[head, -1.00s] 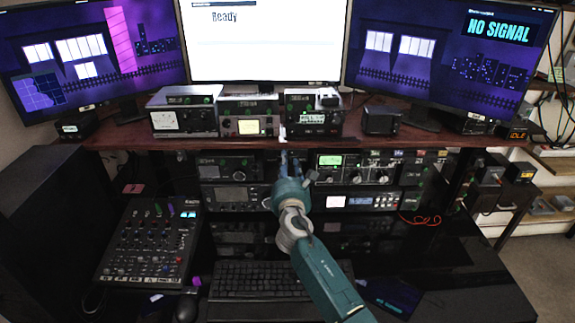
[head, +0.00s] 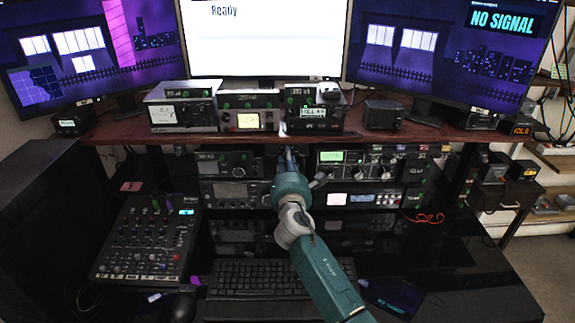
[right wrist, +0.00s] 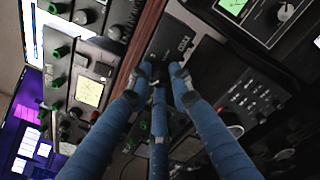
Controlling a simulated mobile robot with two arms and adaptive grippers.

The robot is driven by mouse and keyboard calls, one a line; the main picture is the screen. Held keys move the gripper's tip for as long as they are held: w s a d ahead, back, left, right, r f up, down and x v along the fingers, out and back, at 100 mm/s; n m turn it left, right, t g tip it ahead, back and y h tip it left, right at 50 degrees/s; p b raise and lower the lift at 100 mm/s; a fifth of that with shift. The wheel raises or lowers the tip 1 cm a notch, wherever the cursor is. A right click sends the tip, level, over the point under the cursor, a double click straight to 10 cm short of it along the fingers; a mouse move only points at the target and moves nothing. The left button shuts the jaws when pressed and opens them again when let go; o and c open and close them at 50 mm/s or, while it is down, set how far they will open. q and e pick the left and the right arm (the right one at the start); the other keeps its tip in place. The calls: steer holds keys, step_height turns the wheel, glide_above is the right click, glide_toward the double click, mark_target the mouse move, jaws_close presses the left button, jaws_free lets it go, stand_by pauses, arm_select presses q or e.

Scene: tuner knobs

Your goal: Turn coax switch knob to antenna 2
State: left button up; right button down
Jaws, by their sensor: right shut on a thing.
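My right gripper (head: 288,152) reaches in under the wooden shelf edge, at the middle of the rack. In the right wrist view its three blue fingers (right wrist: 158,75) come together on a small dark knob at the lower end of a dark box. I take this box to be the coax switch (right wrist: 170,38); it has a small pale label. The fingertips hide most of the knob, so its pointer and the antenna it is set to cannot be read. In the head view the gripper covers the knob. My left gripper is not in view.
The wooden shelf (head: 225,133) runs just above my gripper, with several small radio units on it. A radio with a green display (head: 335,157) stands close on the right, another radio (head: 225,162) on the left. The keyboard (head: 262,280) lies below my arm.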

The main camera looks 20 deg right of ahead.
steer(key=m+b, duration=0.6)
steer(key=m, duration=0.5)
steer(key=shift+d+h+b, duration=0.1)
steer(key=shift+h+b, duration=0.2)
steer(key=shift+b, duration=0.05)
steer(key=shift+m, duration=0.3)
steer(key=c, duration=1.6)
jaws_free()
steer(key=shift+o, duration=0.2)
steer(key=shift+f, duration=0.1)
steer(key=v, duration=1.2)
